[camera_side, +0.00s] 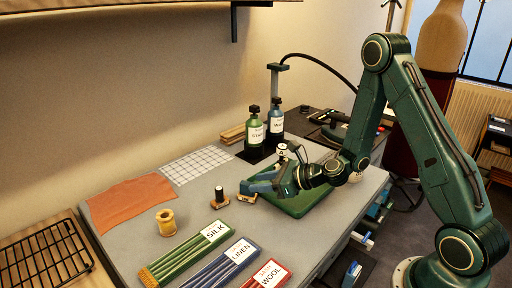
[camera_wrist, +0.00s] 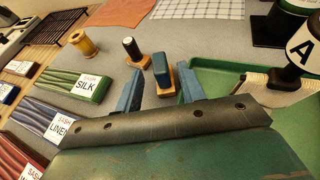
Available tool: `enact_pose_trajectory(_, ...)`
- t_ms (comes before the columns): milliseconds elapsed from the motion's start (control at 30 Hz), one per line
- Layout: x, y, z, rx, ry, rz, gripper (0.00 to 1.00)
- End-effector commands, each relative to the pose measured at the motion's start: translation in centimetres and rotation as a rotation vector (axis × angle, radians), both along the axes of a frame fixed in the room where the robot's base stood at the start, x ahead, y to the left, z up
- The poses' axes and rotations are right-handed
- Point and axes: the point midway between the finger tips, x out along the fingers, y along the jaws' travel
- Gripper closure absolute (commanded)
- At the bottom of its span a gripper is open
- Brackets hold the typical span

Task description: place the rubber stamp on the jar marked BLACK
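A small block-shaped item with a dark blue top and a wooden base (camera_wrist: 161,71) stands on the table; its wooden base shows in the side view (camera_side: 247,189). My gripper (camera_side: 256,186) is open, with its blue fingers spread in the wrist view (camera_wrist: 160,90). The item stands between or just beyond the fingertips, with gaps on both sides. A second item with a black handle on a wooden base (camera_side: 219,199) stands to the left. Which is the rubber stamp is unclear. A green jar (camera_side: 256,131) and a blue jar (camera_side: 276,122) stand behind; their labels are too small to read.
A green tray (camera_side: 304,203) lies right of my gripper, beside a dark object labelled A (camera_wrist: 303,48). Sash bundles marked SILK (camera_side: 190,255), LINEN (camera_side: 222,268) and WOOL (camera_side: 268,275) lie in front. A thread spool (camera_side: 166,223), orange cloth (camera_side: 130,203) and grid sheet (camera_side: 197,166) lie leftward.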

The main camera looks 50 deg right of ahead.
Motion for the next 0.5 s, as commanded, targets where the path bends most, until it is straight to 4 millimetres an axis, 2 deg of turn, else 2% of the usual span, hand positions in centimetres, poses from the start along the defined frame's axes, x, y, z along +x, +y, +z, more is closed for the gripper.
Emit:
enact_pose_trajectory(200, -1.3, -0.5, 0.6, 0.001, 0.000, 0.000, 0.60)
enact_pose_trajectory(500, -1.4, -0.5, 0.7, 0.001, -0.001, 0.001, 0.60)
